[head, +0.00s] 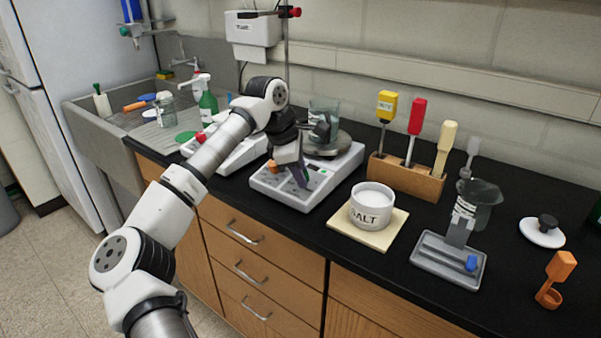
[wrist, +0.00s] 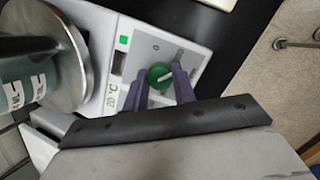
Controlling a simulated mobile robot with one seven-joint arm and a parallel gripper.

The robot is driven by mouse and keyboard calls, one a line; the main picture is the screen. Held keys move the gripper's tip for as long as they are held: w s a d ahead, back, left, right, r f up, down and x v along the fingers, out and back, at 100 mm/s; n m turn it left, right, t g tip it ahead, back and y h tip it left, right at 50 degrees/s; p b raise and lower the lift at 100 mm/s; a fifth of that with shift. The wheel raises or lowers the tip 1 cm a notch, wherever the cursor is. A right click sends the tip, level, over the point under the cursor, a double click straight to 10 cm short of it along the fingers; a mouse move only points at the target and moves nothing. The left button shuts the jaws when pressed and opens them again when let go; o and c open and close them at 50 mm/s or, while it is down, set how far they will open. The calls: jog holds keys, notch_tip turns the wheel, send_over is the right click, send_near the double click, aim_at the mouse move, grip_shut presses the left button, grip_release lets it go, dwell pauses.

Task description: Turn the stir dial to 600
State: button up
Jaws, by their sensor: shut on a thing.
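The hotplate (head: 314,188) stands on the black bench, its front panel facing me. In the head view, my gripper (head: 300,176) is low over the panel and hides the dial. A small display (wrist: 112,95) shows a °C reading, its digits unclear.
A glass beaker (head: 323,110) stands on the round metal plate (head: 340,144) close behind my gripper. A salt tub (head: 371,206) on a tan board and a wooden rack (head: 407,178) of colored-handled tools stand to the right. The bench's front edge is close.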

jog(key=m+p, duration=0.1)
jog(key=m, duration=0.3)
jog(key=shift+w+r+m+g, duration=0.1)
jog(key=shift+r+m+g, duration=0.05)
jog(key=shift+m+g, duration=0.2)
jog(key=m+p, duration=0.1)
jog(key=m, duration=0.3)
jog(key=shift+m+g+y, duration=0.35)
jog(key=shift+y, duration=0.05)
jog(key=o, duration=1)
jog(key=v, duration=0.6)
jog(key=b+v, duration=0.1)
jog(key=v, duration=0.6)
jog(key=shift+r, duration=0.35)
